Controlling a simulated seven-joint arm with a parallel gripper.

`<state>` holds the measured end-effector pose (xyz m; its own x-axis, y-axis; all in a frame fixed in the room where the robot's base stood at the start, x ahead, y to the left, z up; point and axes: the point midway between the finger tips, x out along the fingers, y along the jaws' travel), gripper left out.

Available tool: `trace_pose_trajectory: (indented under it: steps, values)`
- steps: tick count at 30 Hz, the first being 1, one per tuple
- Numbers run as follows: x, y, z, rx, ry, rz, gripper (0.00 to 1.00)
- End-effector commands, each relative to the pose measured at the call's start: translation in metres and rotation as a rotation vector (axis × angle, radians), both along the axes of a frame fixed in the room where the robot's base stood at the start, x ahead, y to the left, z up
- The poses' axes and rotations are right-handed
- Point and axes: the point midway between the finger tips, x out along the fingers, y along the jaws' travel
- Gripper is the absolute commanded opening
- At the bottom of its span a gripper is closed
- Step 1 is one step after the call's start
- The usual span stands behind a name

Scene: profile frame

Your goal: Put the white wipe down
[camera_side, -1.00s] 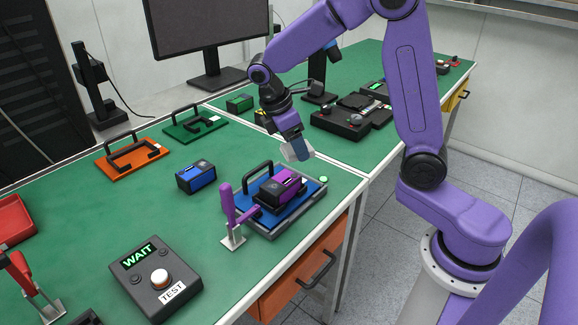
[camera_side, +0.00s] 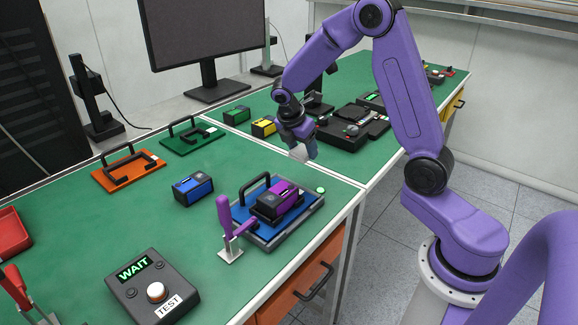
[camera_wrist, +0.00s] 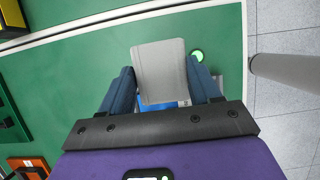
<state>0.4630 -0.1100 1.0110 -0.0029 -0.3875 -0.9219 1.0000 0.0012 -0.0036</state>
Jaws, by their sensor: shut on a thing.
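The white wipe (camera_wrist: 163,70), a pale grey-white flat piece, sits between the two blue fingers of my gripper (camera_wrist: 160,88) in the wrist view. My gripper is shut on it. In the side view the wipe (camera_side: 299,153) hangs below my gripper (camera_side: 306,147), above the green bench (camera_side: 340,178). It is up and behind the blue fixture tray (camera_side: 310,207), apart from it. In the wrist view the wipe covers part of the blue tray beneath.
A purple-and-black block (camera_side: 277,200) sits on the tray, with a purple clamp (camera_side: 227,225) beside it. A lit green button (camera_side: 320,190) is near the bench edge. A blue block (camera_side: 194,188) lies to the left. Bare bench lies between these and the WAIT box (camera_side: 152,287).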

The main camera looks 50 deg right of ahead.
Motion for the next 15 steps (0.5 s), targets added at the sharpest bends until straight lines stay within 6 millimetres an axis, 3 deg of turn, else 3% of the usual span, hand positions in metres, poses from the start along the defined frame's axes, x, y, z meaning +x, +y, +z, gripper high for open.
trace_pose_trajectory:
  steps: [9,15]
  values:
    - [0.039,-0.01,-0.043,-0.001,0.004,-0.002,0.29]
    - [0.051,-0.012,-0.056,0.0,0.001,-0.002,0.29]
